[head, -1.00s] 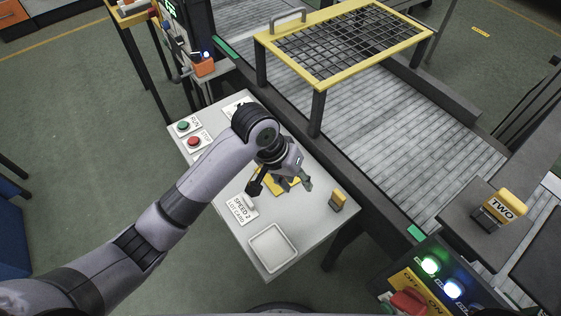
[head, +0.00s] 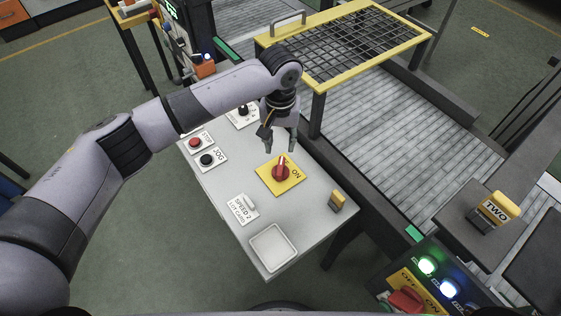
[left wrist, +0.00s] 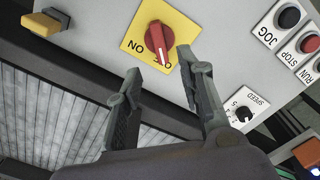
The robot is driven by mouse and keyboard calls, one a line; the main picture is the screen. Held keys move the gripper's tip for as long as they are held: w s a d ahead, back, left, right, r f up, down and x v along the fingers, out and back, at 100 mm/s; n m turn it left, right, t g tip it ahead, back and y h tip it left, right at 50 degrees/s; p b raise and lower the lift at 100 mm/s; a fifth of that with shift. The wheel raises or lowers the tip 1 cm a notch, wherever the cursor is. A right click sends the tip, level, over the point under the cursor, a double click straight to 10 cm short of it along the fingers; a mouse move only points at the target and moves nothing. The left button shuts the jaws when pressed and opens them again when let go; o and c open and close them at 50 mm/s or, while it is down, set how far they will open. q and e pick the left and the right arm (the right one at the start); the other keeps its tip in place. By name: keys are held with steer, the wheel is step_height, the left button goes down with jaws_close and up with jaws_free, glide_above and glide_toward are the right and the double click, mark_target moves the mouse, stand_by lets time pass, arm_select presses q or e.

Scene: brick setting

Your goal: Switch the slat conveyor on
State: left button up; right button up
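A red rotary knob (head: 281,171) sits on a yellow plate (head: 268,181) on the grey control desk (head: 225,187). In the left wrist view the knob (left wrist: 157,42) has a white line pointing at a partly hidden label beginning with O, while ON stands to its left. My left gripper (head: 280,149) points down just behind the knob in the head view, open and empty. In the left wrist view its fingers (left wrist: 160,65) are apart, beside the plate's edge, and do not grip the knob. My right gripper is in neither view.
The desk also carries a STOP button (head: 195,143), a JOG button (head: 207,160), a SPEED dial (left wrist: 244,114), an empty tray (head: 272,248) and a yellow-grey block (head: 337,202). The slat conveyor (head: 375,150) runs alongside, under a yellow-framed guard (head: 341,82). Another panel with a red switch (head: 407,301) is lower right.

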mark_target(281, 165)
arm_select(q)
step_height(281, 165, down, 10)
steer(key=shift+f+p, duration=0.15)
steer(key=shift+p, duration=0.3)
jaws_close()
stand_by(0.4)
